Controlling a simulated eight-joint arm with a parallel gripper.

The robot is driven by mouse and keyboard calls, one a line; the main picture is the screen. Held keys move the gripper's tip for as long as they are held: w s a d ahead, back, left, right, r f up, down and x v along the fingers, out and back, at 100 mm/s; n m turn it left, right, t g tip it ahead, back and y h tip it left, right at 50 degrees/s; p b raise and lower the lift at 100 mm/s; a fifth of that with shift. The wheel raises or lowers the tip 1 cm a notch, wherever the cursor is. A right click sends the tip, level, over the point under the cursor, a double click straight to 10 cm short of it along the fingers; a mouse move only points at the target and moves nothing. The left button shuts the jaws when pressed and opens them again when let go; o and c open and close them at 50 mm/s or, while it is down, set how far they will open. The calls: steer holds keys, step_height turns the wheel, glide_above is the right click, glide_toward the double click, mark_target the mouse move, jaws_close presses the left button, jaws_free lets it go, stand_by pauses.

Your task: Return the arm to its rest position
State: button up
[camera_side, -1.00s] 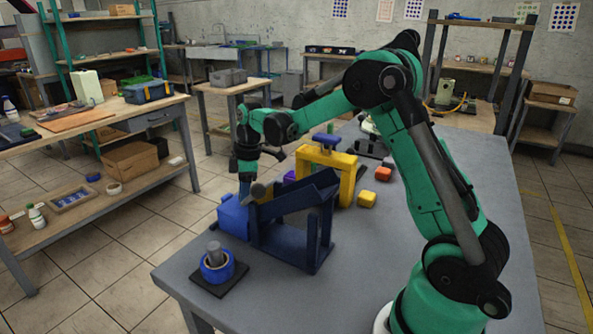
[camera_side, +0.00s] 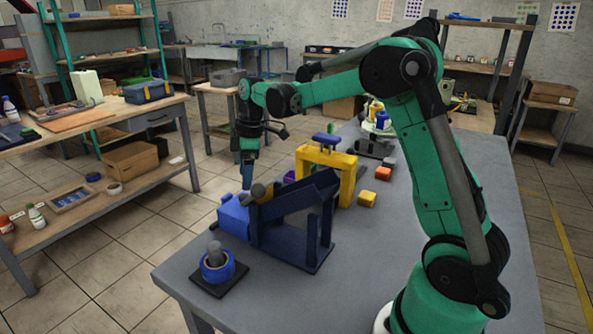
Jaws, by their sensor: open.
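My green and black arm rises from the right side of the grey table and reaches left across it. My gripper (camera_side: 247,178) points down above the blue box (camera_side: 233,217) at the table's left edge, behind the dark blue ramp stand (camera_side: 292,218). It is small here and the fingertips are partly hidden by the stand's top end. I see nothing held in it.
A yellow frame (camera_side: 347,178) with a blue top stands behind the ramp. A blue ring on a black base (camera_side: 218,267) sits at the front left.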

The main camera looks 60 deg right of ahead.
steer(key=s+a+r+m+t, duration=0.2)
steer(key=s+a+r+m, duration=0.25)
steer(key=a+r, duration=0.35)
steer(key=s+a+f+m+t+h, duration=0.1)
steer(key=s+a+f+m+t, duration=0.2)
steer(key=s, duration=0.6)
step_height(320, 180, down, 2)
steer(key=shift+a+f+m+t, duration=0.2)
steer(key=shift+a+m+t, duration=0.15)
steer(key=shift+m, duration=0.4)
